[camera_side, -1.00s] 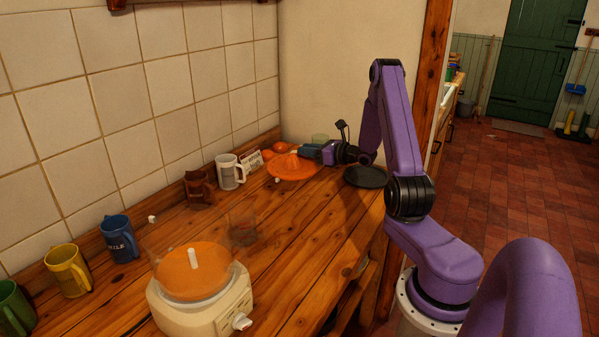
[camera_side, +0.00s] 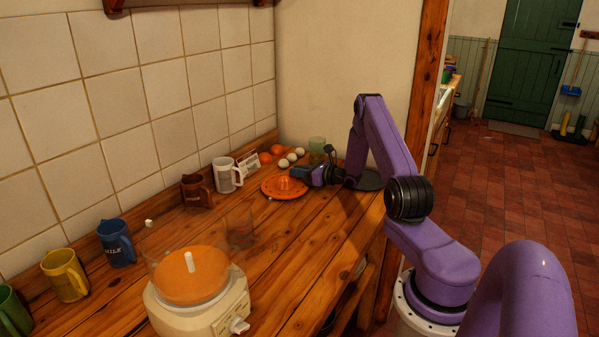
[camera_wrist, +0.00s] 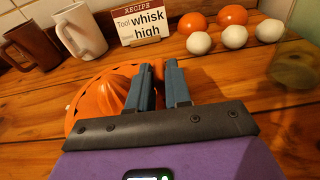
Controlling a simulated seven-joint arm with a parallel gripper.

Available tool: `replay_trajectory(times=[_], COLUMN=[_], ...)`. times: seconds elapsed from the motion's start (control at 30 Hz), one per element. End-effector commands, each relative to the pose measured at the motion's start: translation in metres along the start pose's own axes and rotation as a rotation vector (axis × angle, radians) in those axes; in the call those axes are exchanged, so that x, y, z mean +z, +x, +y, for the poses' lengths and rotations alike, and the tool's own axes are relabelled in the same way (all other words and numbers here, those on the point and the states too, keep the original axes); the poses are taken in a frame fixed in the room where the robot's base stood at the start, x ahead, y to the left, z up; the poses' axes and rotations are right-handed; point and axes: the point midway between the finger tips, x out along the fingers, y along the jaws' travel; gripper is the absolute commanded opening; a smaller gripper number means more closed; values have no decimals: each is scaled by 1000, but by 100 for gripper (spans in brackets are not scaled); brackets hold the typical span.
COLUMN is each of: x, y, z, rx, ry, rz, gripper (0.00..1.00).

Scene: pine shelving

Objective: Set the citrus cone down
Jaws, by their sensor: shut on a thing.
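The citrus cone (camera_side: 284,188) is orange, a ribbed dome on a wide slotted disc. In the side view it sits level at or just above the wooden counter; I cannot tell if it touches. In the wrist view the cone (camera_wrist: 100,97) shows left of the fingers, its near part hidden by my gripper. My gripper (camera_side: 300,173) comes in from the right, low over the counter, and is shut on the cone. In the wrist view the two blue fingertips of my gripper (camera_wrist: 157,72) have a bit of orange between them.
A white mug (camera_side: 226,176), brown mug (camera_side: 196,191) and recipe card (camera_side: 248,163) stand by the wall. Oranges (camera_side: 277,150) and white eggs (camera_side: 285,163) lie behind. A dark round plate (camera_side: 370,180) is right. The cream juicer base (camera_side: 205,305) stands in front; counter between is mostly clear.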

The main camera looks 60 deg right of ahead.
Motion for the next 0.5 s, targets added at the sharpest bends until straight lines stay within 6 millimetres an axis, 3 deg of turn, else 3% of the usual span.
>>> replay_trajectory(times=[0.07,0.1,0.17,0.2,0.5], x=[0,0,0,0,0], y=[0,0,0,0,-2], z=[0,0,1,1,0], rx=[1,1,1,1,0], ry=[-1,-1,-1,-1,0], rz=[0,1,1,1,1], gripper=[0,21,41,44,44])
